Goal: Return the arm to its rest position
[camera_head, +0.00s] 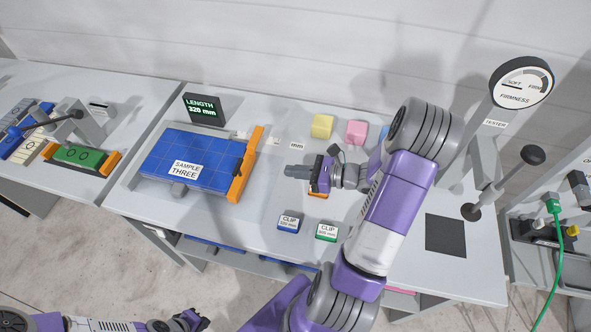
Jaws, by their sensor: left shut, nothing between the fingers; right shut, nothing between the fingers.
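My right arm (395,200) reaches up from the bottom, bends over the right part of the table and comes back left. Its gripper (292,171) is shut and empty, with its fingers pointing left above the middle of the table. It is to the right of the blue sample board (208,160) labelled SAMPLE THREE and its orange end bar (250,160), and apart from them. My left gripper (200,321) is low at the bottom edge, in front of the table, shut and empty; its arm comes in from the left.
A blue clip box (287,226) and a green one (326,233) stand near the front edge. Yellow (322,126) and pink (356,132) blocks stand behind the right gripper. A firmness tester (521,84) stands at right. A length display (202,109) stands behind the board.

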